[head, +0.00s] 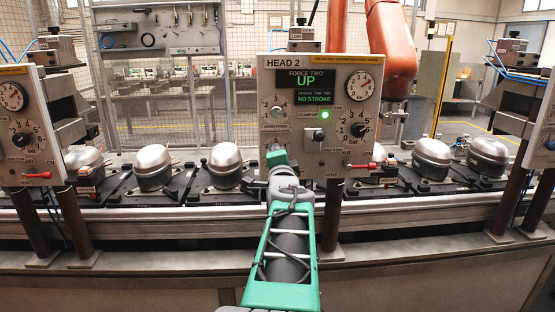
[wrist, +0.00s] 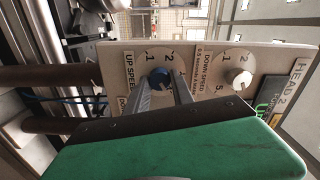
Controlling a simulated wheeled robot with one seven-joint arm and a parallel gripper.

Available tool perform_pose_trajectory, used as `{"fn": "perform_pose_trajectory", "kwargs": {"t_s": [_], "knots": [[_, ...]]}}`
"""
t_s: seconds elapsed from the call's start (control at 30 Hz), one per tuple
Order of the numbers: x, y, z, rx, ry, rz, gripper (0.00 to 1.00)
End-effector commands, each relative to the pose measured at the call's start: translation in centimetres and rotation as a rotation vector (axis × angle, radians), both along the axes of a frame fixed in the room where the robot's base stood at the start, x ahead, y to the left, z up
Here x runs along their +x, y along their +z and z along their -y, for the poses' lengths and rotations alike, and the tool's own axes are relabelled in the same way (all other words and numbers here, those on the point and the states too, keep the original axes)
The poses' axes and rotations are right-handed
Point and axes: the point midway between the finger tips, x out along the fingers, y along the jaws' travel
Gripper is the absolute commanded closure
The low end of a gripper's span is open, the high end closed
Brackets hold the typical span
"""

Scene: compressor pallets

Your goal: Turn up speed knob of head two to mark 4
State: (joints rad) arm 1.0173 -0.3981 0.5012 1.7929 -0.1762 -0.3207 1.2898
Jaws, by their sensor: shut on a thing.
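The head two panel (head: 322,100) stands upright in the middle of the head view, with "FORCE TWO UP" and "NO STROKE" on its display. In the wrist view the panel appears turned on its side. My gripper (wrist: 161,84) is shut on this knob, one finger on each side. The knob's pointer setting and mark 4 cannot be made out. In the head view my gripper (head: 277,160) covers the panel's lower left, hiding the knob.
The pale down speed knob (wrist: 238,78) is close beside the gripped one. Compressors (head: 225,165) stand on pallets behind. An orange robot arm (head: 391,45) hangs behind the panel.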

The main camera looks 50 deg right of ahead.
Motion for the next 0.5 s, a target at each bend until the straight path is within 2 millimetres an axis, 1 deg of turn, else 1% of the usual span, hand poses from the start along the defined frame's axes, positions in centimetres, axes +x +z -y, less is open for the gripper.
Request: {"fn": "perform_pose_trajectory", "kwargs": {"t_s": [0.33,0.37,0.5], "knots": [[-0.03,-0.02,0.03,0.002,-0.001,0.001,1.00],[-0.03,-0.01,0.03,0.002,-0.001,0.001,0.71],[-0.03,-0.01,0.02,0.001,-0.001,0.000,0.59]]}}
